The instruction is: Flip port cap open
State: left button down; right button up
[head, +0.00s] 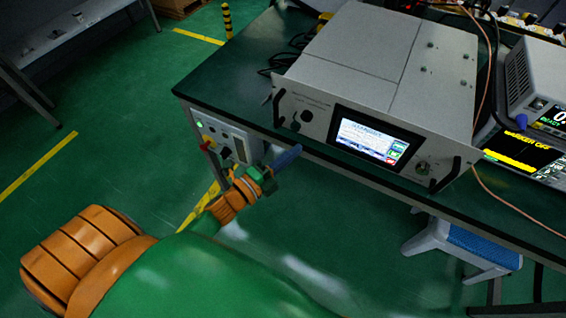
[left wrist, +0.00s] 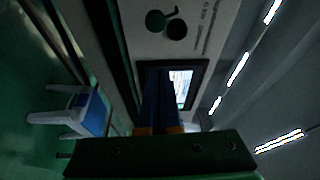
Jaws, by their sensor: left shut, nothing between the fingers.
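The microwave generator (head: 375,85) is a grey box on the dark table, with a lit screen on its front panel. Near the panel's left end is a round black port (head: 306,116) with a smaller dark part beside it. In the left wrist view, two dark round shapes, the port and its cap (left wrist: 156,20), sit side by side on the panel; which is which I cannot tell for sure. My left gripper (head: 291,155) has blue fingers, shut and empty, below and in front of the panel's left part. Its fingers (left wrist: 160,100) also show in the left wrist view, across the screen's edge.
A white socket box (head: 232,142) hangs at the table's front edge, left of my gripper. Black handles stand out at both panel ends. Instruments (head: 525,150) and cables crowd the right. A blue-topped stool (head: 465,245) stands below.

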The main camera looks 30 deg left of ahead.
pick_arm(q)
jog(key=v, duration=0.3)
jog(key=shift+s, duration=0.4)
pick_arm(e)
jog(key=shift+a+f, duration=0.25)
jog(key=shift+f, duration=0.05)
